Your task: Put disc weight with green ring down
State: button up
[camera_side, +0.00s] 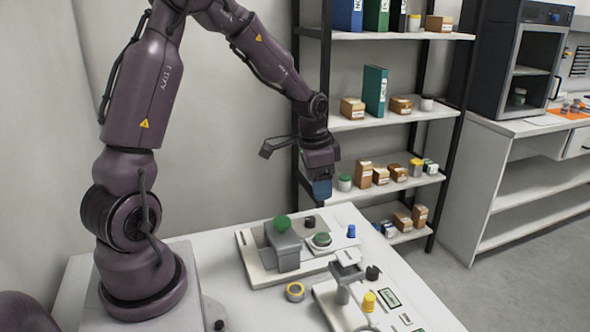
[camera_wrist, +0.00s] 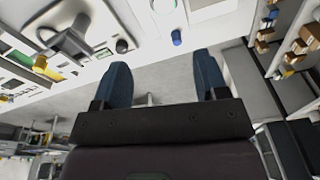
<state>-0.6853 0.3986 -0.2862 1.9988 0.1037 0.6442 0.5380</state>
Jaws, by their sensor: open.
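In the wrist view, a pale round shape with a green edge (camera_wrist: 163,4) is cut off by the top border. My gripper (camera_side: 321,190) is above and apart from the disc, with blue fingers pointing down. The wrist view shows the two fingers (camera_wrist: 162,80) spread wide, with nothing between them.
A yellow-ringed disc (camera_side: 295,292) lies on the table. The front station has a yellow knob (camera_side: 369,301). Shelves (camera_side: 400,120) stand behind.

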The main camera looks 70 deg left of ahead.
jog(key=s+d+r+n+t+y, duration=0.1)
jog(key=s+d+r, duration=0.2)
jog(key=d+r, duration=0.25)
jog(key=s+d+r+t, duration=0.1)
jog(key=s+d+r, duration=0.25)
jog(key=r, duration=0.35)
jog(key=s+d+r+n+t+h, duration=0.1)
jog(key=s+d+r+t, duration=0.1)
jog(key=s+d, duration=0.4)
jog(key=s+r, duration=0.1)
jog(key=s, duration=0.2)
jog(key=shift+d+r, duration=0.3)
dwell(0.5)
